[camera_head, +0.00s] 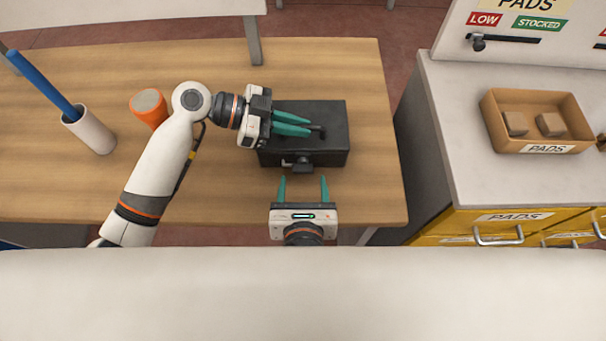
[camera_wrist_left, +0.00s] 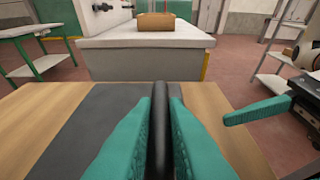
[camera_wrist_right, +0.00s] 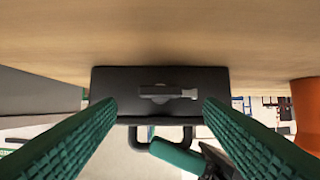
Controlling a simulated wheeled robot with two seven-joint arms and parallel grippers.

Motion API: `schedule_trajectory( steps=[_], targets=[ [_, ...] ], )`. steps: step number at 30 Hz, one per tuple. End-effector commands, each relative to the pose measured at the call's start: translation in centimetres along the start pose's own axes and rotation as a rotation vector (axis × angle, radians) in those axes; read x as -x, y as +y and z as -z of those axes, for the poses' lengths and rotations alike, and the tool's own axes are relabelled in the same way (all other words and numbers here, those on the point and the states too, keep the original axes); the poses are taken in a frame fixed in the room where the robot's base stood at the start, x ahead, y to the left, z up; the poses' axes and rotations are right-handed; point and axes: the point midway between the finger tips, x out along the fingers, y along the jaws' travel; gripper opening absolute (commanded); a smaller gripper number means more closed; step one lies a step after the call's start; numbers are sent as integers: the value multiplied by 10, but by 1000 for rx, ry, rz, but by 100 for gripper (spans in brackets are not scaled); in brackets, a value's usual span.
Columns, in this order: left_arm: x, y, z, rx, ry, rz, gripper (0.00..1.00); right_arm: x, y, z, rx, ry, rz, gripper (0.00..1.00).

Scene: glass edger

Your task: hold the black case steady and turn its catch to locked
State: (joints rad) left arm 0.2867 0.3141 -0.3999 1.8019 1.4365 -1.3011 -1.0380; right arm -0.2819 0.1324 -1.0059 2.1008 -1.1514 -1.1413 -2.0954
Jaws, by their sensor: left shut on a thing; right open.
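The black case (camera_head: 330,148) lies on the wooden table, its front side towards me. My left gripper (camera_head: 310,127) is over the top of the case, its teal fingers shut on the case's dark handle (camera_wrist_left: 160,130). The catch (camera_head: 300,163) is on the front side. In the right wrist view, which shows the table at the top, the catch (camera_wrist_right: 167,93) is a grey lever lying level, its lighter end to the right. My right gripper (camera_head: 304,180) is open in front of the case, fingers either side of the catch and apart from it.
An orange, grey-topped object (camera_head: 148,105) and a white cup (camera_head: 90,133) holding a blue rod (camera_head: 44,82) stand on the table's left. A grey-topped counter (camera_head: 450,130) at right bears a box of pads (camera_head: 548,148). The table (camera_head: 365,95) is clear around the case's right.

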Motion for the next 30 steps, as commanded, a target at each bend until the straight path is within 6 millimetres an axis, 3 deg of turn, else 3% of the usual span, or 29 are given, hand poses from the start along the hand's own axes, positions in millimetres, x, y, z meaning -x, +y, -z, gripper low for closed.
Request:
schedule_trajectory(
  steps=[6, 17, 25, 30],
  targets=[
    [0, 0, 0, 0, -1, -1, 0, -24, 0, 0, 0, 1, 0, 62],
    [0, 0, 0, 0, -1, -1, 0, -29, 0, 0, -1, 0, 1, 62],
    [0, 0, 0, 0, -1, -1, 0, -29, 0, 0, -1, 0, 0, 18],
    [0, 0, 0, 0, -1, -1, 0, -29, 0, 0, -8, -1, 3, 17]
  ],
)
